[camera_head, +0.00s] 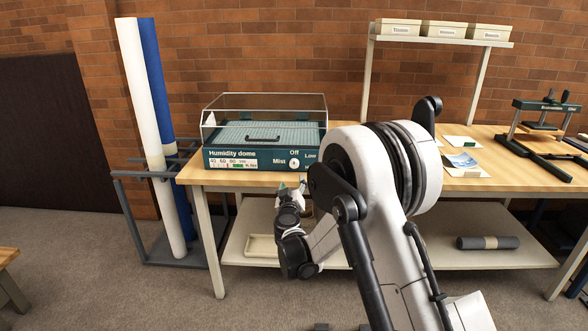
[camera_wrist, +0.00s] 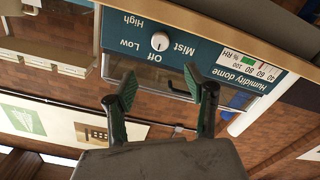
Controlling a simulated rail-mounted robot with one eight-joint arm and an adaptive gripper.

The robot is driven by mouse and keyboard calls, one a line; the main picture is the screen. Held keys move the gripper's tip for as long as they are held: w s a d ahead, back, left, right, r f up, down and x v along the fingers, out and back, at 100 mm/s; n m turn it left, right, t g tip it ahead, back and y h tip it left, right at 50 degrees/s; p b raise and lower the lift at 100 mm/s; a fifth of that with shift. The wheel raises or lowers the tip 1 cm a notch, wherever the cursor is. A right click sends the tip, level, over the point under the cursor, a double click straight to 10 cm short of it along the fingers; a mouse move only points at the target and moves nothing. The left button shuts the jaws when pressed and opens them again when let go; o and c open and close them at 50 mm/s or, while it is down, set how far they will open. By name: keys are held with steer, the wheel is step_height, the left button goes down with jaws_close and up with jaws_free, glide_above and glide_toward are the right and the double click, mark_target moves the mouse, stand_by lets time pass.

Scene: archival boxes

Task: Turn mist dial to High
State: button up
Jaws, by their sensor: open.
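The humidity dome (camera_head: 264,134) stands on the wooden bench, a clear-lidded box with a teal front panel. Its white round mist dial (camera_head: 294,163) is on the right of the panel, by the labels Mist, Off and Low. In the wrist view, which is upside down, the dial (camera_wrist: 160,41) shows with Off, Low and High around it; its pointer is too small to read surely. My gripper (camera_head: 292,185) is just below the panel's front. In the wrist view my gripper (camera_wrist: 161,82) is open and empty, fingers apart, not touching the dial.
The wooden bench's (camera_head: 350,179) front edge is close to my gripper. A lower shelf (camera_head: 390,256) holds a cream tray (camera_head: 261,246) and a dark roll (camera_head: 487,242). Tall white and blue rolls (camera_head: 145,130) stand left. Small boxes (camera_head: 444,30) sit on a raised shelf.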

mark_target(294, 165)
steer(key=w, duration=0.4)
steer(key=w+b, duration=0.1)
steer(key=w, duration=0.4)
steer(key=w+b, duration=0.1)
steer(key=w, duration=0.4)
steer(key=shift+a+f, duration=0.2)
steer(key=shift+a, duration=0.1)
steer(key=shift+s, duration=0.1)
steer(key=c, duration=1.1)
steer(key=shift+c, duration=0.2)
